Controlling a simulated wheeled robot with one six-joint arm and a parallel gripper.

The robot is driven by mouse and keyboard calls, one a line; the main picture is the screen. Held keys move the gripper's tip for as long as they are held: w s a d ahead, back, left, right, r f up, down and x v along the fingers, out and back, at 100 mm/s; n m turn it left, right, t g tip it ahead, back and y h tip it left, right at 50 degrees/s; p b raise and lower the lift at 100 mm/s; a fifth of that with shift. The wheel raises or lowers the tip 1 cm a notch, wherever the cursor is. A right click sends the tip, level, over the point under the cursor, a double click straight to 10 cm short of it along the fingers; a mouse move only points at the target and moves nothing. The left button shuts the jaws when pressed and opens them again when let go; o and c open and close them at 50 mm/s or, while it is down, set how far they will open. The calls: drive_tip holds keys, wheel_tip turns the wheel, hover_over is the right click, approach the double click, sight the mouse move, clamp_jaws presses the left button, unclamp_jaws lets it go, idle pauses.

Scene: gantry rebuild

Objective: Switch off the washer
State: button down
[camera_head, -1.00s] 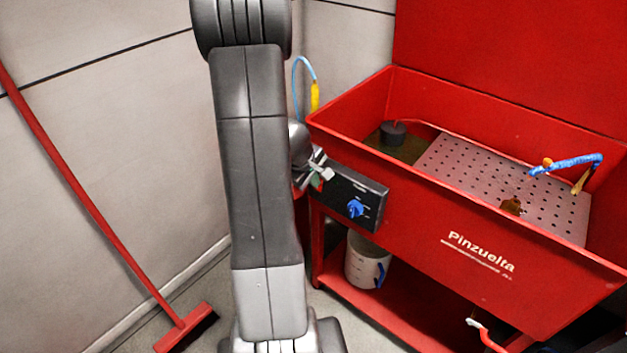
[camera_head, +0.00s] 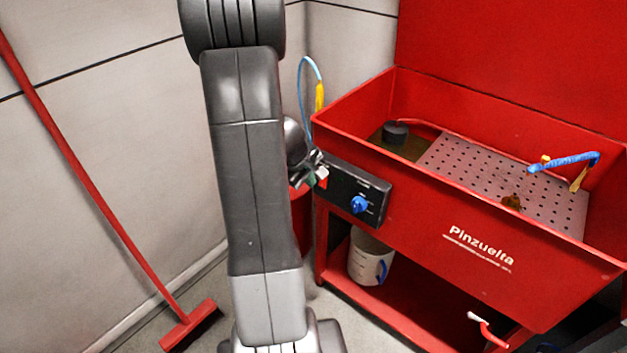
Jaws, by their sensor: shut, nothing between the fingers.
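The washer (camera_head: 420,206) is a red open basin on legs with a raised red lid. A dark control panel (camera_head: 375,190) is fixed at the left end of its front, with a blue rotary knob (camera_head: 359,205) on it. My gripper (camera_head: 321,178) is at the left end of the panel, to the left of the knob and a little above it in the picture. It is small here and looks shut and empty. I cannot tell whether it touches the panel. My arm hides part of the space to its left.
A blue hose with a yellow end (camera_head: 319,97) hangs behind the basin's left corner. A white bucket (camera_head: 366,262) stands on the lower red shelf (camera_head: 395,312). A red broom (camera_head: 95,190) leans on the wall at left. The basin holds a perforated tray (camera_head: 470,165).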

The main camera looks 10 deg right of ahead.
wheel_tip(320, 180, up, 10)
drive_tip(key=s+a+p, duration=0.1)
drive_tip(key=p, duration=0.1)
drive_tip(key=shift+a, duration=0.2)
drive_tip(key=shift+f, duration=0.15)
